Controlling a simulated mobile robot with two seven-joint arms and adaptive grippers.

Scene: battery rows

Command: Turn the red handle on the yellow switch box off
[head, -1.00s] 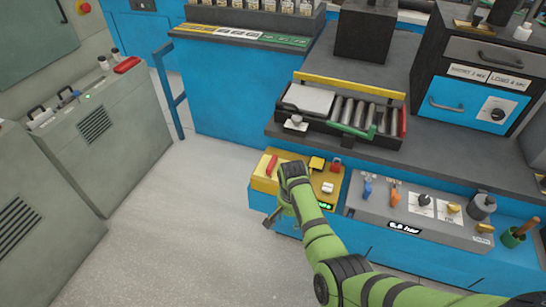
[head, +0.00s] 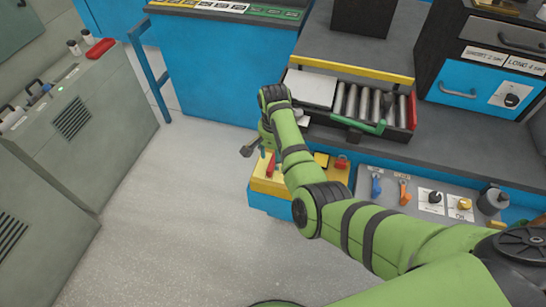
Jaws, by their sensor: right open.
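The yellow switch box (head: 262,185) sits low at the front of the blue bench, left of the grey control panel. Its red handle (head: 271,164) stands up near the box's left end. My right arm covers the middle of the box. My right gripper (head: 256,146) is open and empty, above and just left of the red handle, apart from it as far as I can see. One dark finger points down and left; the other is partly hidden by the wrist. My left gripper is out of view.
A grey panel (head: 413,208) with blue and orange levers and knobs lies right of the box. Behind is a tray with metal rollers (head: 362,103) and a green handle. A red padlock (head: 341,162) sits on the box's right part. Open floor lies left.

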